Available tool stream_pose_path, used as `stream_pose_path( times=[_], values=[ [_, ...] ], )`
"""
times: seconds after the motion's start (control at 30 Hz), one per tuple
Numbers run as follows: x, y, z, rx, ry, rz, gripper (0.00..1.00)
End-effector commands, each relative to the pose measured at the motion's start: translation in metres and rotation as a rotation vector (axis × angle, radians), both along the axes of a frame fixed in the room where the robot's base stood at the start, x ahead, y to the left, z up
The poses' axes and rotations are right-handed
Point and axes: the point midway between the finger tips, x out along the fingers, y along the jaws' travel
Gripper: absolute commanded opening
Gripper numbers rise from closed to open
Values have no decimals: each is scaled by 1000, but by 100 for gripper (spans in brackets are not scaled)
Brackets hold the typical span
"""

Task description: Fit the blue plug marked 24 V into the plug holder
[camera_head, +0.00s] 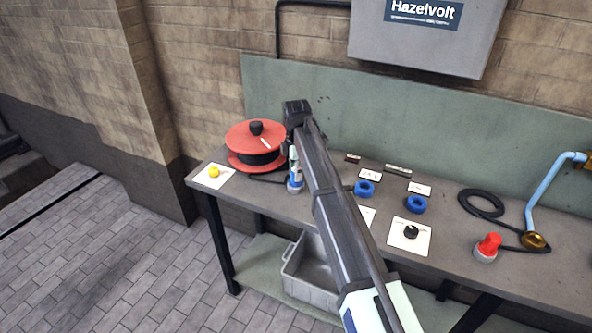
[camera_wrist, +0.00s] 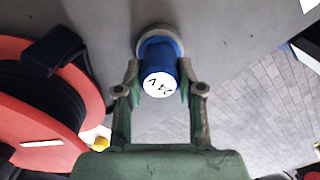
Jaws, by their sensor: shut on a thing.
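The blue plug (camera_wrist: 157,83) has a white end face marked 24 V, upside down in the wrist view. My gripper (camera_wrist: 158,72) is shut on it, with one finger on each side. A grey collar (camera_wrist: 158,33) shows at its far end; I cannot tell if it is part of the plug.
A red cable reel (camera_head: 254,138) stands close beside my gripper. The bench (camera_head: 455,240) also bears a yellow knob (camera_head: 213,172), a black knob (camera_head: 411,232), a red plug-like piece (camera_head: 488,244), a black cable (camera_head: 480,202) and a light blue pipe (camera_head: 541,185). A grey bin (camera_head: 308,281) is below.

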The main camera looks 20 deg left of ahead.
Motion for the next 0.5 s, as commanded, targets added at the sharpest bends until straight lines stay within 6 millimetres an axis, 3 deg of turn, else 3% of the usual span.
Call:
stream_pose_path(
  times=[0.03,0.07,0.1,0.13,0.5],
  values=[
    [0,0,-1,0,0,0,0],
    [0,0,-1,0,0,0,48],
    [0,0,0,0,0,0,62],
    [0,0,0,0,0,0,67],
    [0,0,2,1,-1,0,67]
  ],
)
